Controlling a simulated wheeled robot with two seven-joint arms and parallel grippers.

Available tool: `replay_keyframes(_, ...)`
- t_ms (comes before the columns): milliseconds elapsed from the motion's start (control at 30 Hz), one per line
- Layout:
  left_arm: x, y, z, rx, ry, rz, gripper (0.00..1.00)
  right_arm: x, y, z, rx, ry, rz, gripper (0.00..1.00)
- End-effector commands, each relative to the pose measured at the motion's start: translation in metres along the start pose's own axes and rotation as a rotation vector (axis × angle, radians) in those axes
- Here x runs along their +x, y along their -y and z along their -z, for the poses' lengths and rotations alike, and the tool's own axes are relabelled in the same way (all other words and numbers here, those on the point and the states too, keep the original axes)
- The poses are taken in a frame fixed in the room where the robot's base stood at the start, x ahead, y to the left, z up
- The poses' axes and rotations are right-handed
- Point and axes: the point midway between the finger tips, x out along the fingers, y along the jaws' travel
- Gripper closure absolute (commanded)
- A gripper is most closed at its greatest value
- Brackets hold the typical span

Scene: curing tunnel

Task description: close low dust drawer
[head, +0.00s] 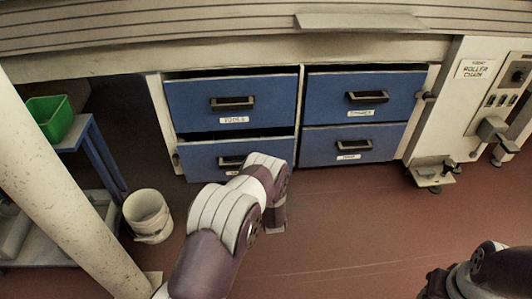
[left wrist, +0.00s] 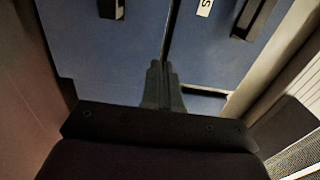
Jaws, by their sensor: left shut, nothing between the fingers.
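The lower left blue drawer (head: 205,160) sits slightly forward, with a dark gap above its front. Its label is mostly hidden behind my left arm, so I cannot read it. My left gripper is shut and empty; its fingertips show in the left wrist view (left wrist: 162,72), close to the blue drawer fronts near the dark seam between two drawers. I cannot tell whether they touch. In the head view my left wrist covers the right part of the low drawer. The dark end of my right arm (head: 438,284) shows at the bottom right corner; its fingers are unclear.
The upper left drawer (head: 190,100), upper right drawer (head: 330,85) and lower right drawer (head: 320,150) surround it. A white bucket (head: 148,215) stands on the red floor at left, beside a blue-framed shelf with a green bin (head: 50,117). The floor between the arms is clear.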

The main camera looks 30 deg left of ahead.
Motion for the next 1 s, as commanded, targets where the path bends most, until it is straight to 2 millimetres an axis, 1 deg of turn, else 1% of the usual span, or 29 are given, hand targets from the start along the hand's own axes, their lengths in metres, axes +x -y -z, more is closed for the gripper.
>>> replay_keyframes(33, 0.011, -0.006, -0.001, -0.002, 0.003, 0.004, 1.00, 0.013, 0.000, -0.002, 0.000, 0.000, 0.000, 0.57)
replay_keyframes(200, 0.047, -0.007, 0.000, -0.003, 0.001, 0.002, 1.00, 0.034, 0.000, -0.004, 0.000, 0.000, 0.000, 0.57)
replay_keyframes(300, 0.066, -0.007, 0.000, -0.002, 0.001, 0.002, 1.00, 0.046, 0.000, -0.006, 0.000, 0.000, 0.000, 0.57)
replay_keyframes(433, 0.082, -0.005, 0.000, -0.002, 0.000, 0.001, 1.00, 0.056, 0.000, -0.007, 0.000, 0.000, 0.000, 0.57)
replay_keyframes(600, 0.091, -0.002, 0.000, -0.001, -0.001, -0.002, 1.00, 0.059, 0.000, -0.007, 0.000, 0.000, 0.000, 0.57)
replay_keyframes(1000, 0.091, 0.000, 0.000, -0.001, -0.001, -0.002, 1.00, 0.056, 0.000, -0.007, 0.000, 0.000, 0.000, 0.57)
